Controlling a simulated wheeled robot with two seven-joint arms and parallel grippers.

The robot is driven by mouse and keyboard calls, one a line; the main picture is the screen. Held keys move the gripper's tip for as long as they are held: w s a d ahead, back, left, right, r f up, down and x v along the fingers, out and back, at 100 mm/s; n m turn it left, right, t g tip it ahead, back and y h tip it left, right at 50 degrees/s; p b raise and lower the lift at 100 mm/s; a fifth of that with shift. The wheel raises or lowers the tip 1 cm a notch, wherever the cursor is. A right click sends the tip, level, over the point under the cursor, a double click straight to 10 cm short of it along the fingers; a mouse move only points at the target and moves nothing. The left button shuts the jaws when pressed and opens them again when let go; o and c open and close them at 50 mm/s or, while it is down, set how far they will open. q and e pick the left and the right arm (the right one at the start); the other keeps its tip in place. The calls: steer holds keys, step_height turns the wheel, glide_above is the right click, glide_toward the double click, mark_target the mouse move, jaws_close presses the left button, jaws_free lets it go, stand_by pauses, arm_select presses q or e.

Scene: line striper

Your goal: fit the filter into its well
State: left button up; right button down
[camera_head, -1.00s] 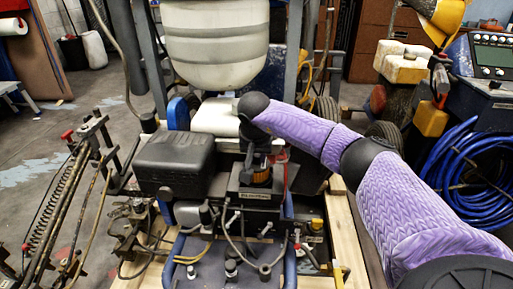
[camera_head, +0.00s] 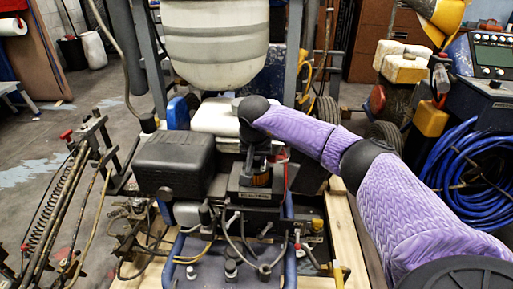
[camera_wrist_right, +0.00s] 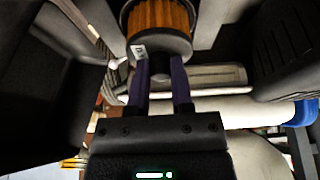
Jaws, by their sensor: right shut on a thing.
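The filter (camera_wrist_right: 160,18) has orange pleats and a black end cap, and shows at the top of the right wrist view. My right gripper (camera_wrist_right: 160,78) is shut on the small knob of the cap, between its two fingers. The gripper hides the well's inside, so I cannot tell how deep the filter sits. My left gripper is not in view.
A black ribbed box (camera_head: 174,163) stands close left of the housing. A large white tank (camera_head: 216,45) hangs behind. Hoses and fittings crowd the blue-framed machine in front. A coiled blue hose (camera_head: 462,175) lies at right, and the floor at left is partly open.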

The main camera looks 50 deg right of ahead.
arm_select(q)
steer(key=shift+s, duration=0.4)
arm_select(e)
steer(key=shift+f, duration=0.5)
steer(key=shift+c, duration=2.2)
jaws_free()
steer(key=o, duration=0.3)
steer(key=shift+o, duration=0.2)
steer(key=p+v, duration=0.4)
steer(key=shift+r, duration=0.45)
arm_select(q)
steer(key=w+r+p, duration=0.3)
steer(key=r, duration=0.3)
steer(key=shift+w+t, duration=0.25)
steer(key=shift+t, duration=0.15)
arm_select(e)
steer(key=shift+v, duration=1.1)
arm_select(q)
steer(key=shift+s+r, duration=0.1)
arm_select(e)
steer(key=shift+s+a, duration=0.1)
steer(key=shift+a, duration=0.05)
